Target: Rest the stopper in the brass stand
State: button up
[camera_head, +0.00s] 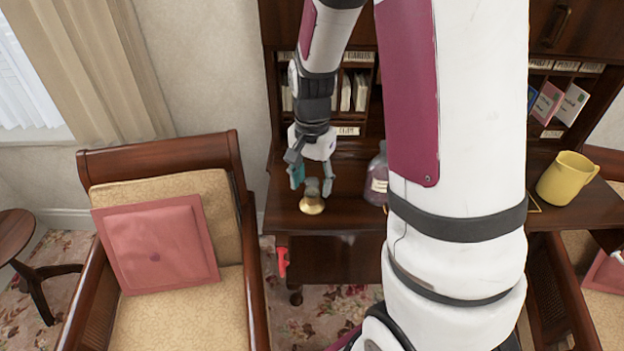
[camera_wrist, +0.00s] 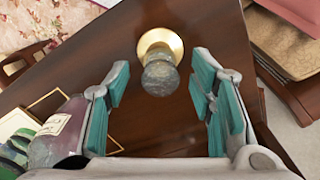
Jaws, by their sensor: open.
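The stopper (camera_wrist: 160,76) is a mottled grey-green, rounded piece. It sits at the brass stand (camera_wrist: 158,38), whose round gold rim shows around and behind it in the wrist view. In the head view the stopper (camera_head: 312,187) is upright, directly above the brass stand (camera_head: 311,206) on the desk's writing surface. How deep it sits is hidden. My gripper (camera_wrist: 162,75) is open, with teal pads on either side of the stopper and a visible gap to each. In the head view my gripper (camera_head: 313,183) points down at the stopper.
A purple glass bottle (camera_head: 378,178) with a label stands right of the stand on the wooden desk (camera_head: 345,210). A yellow mug (camera_head: 566,178) is at the desk's right. Pigeonholes with papers rise behind. An armchair (camera_head: 228,195) stands left of the desk.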

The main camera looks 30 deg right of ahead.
aim_at(312, 179)
notch_tip(312, 179, up, 12)
dwell(0.5)
dwell(0.4)
jog(key=s+a+r+n+t+b, duration=0.1)
jog(key=s+a+r+n+t, duration=0.4)
jog(key=s+a+r+n, duration=0.3)
jog(key=shift+s+a+r+n+t, duration=0.15)
jog(key=shift+s+a+n+t, duration=0.15)
jog(key=shift+s+a+n, duration=2.3)
jog(key=shift+s+d+m, duration=0.2)
jog(key=shift+s+d, duration=0.15)
jog(key=shift+d, duration=0.2)
jog(key=shift+s+d+m, duration=0.2)
jog(key=shift+s+d, duration=0.1)
jog(key=shift+d, duration=0.2)
